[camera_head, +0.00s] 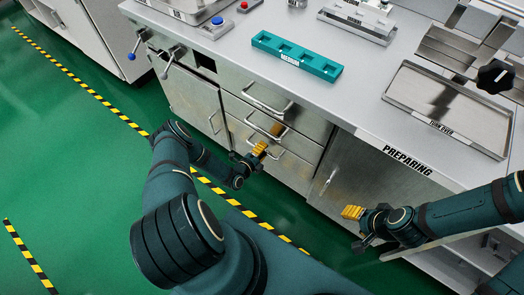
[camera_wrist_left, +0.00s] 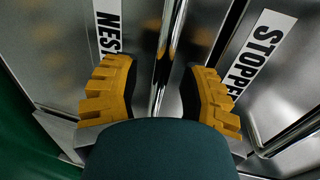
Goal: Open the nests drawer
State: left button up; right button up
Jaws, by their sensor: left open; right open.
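The cabinet has a stack of drawers with bar handles, all looking shut in the head view. In the left wrist view a "NESTS" label (camera_wrist_left: 108,30), partly hidden by a finger, marks one drawer front. A "STOPPERS" label (camera_wrist_left: 258,55), also partly hidden, marks the neighbouring front. A shiny bar handle (camera_wrist_left: 168,45) runs between them. My left gripper (camera_head: 260,149) is at the drawer fronts, below the top handle (camera_head: 268,104). Its yellow fingers are open on either side of the bar, apart from it. My right gripper (camera_head: 353,212) is open and empty before the "PREPARING" cabinet.
The worktop carries a teal tray (camera_head: 296,57), a metal "TURN OVER" tray (camera_head: 450,105) and a black knob (camera_head: 495,75). A cabinet door (camera_head: 190,95) stands left of the drawers. Green floor (camera_head: 70,150) with striped tape is clear to the left.

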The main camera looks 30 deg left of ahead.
pick_arm(q)
grip_shut()
